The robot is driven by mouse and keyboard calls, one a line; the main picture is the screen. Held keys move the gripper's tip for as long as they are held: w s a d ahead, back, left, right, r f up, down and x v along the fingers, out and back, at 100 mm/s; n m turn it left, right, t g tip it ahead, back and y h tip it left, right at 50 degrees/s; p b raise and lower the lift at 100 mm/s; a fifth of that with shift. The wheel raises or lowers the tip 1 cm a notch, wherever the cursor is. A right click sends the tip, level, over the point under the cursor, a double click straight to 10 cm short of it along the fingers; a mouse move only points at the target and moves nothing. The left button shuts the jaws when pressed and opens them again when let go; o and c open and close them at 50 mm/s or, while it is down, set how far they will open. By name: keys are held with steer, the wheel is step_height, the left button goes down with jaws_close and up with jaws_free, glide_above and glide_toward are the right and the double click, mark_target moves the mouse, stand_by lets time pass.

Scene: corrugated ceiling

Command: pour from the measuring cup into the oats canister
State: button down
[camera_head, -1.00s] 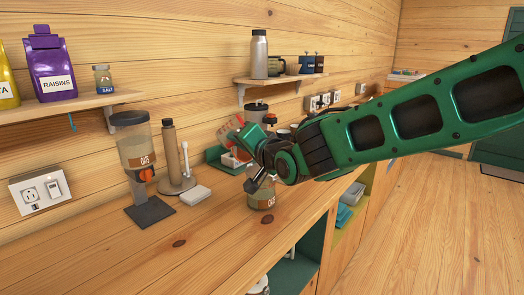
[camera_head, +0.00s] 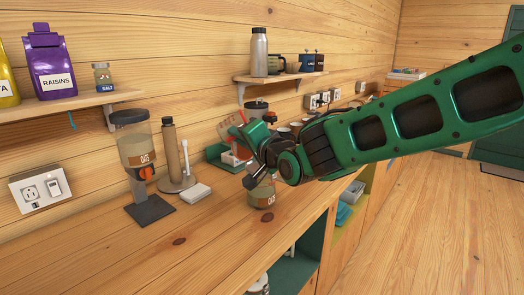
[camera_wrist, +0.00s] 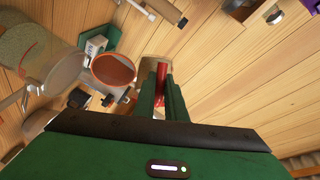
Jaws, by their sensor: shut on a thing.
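My gripper (camera_head: 252,137) is over the counter. In the wrist view its two green fingers (camera_wrist: 163,88) are shut on a red part of the measuring cup (camera_wrist: 162,72). In the head view the clear measuring cup with red markings (camera_head: 236,130) shows at the upper left of the gripper and looks tilted. The oats canister (camera_head: 264,197), a jar with a brown OATS label, stands upright on the counter just below my gripper. My gripper hides part of its top. I cannot tell whether anything leaves the cup.
An oats dispenser (camera_head: 137,150), a brown cylinder on a stand (camera_head: 171,150) and a white block (camera_head: 196,193) stand to the left. Shelves hold a raisins bag (camera_head: 52,72) and a steel bottle (camera_head: 259,52). The front of the counter (camera_head: 200,255) is clear.

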steer(key=shift+d+r+m+t+y+p, duration=0.15)
steer(key=shift+r+m+t+y+p, duration=0.2)
steer(key=shift+m, duration=0.45)
stand_by(0.4)
steer(key=shift+w+d+r+m+t, duration=0.2)
steer(key=shift+d+r+m+t, duration=0.2)
steer(key=shift+d+m, duration=0.45)
steer(key=shift+w+d+r+m+t+y, duration=0.1)
steer(key=shift+d+r+m+t, duration=0.2)
steer(key=shift+m, duration=0.45)
steer(key=shift+d+r+m+t+y, duration=0.15)
steer(key=shift+m+t, duration=0.25)
steer(key=shift+m, duration=0.35)
steer(key=shift+w+d+r+m+t, duration=0.1)
steer(key=shift+d+r+m+t, duration=0.2)
steer(key=shift+m, duration=0.45)
stand_by(1.4)
steer(key=shift+w+d+r+m+t+h+b, duration=0.1)
steer(key=shift+d+r+m+t+h, duration=0.15)
steer(key=shift+m, duration=0.35)
steer(key=shift+s+d+m+t+b, duration=0.15)
steer(key=shift+m+t, duration=0.15)
steer(key=shift+m, duration=0.3)
steer(key=shift+w+d+r+m+t+h+b, duration=0.15)
steer(key=shift+m+t, duration=0.15)
steer(key=shift+m, duration=0.3)
stand_by(0.5)
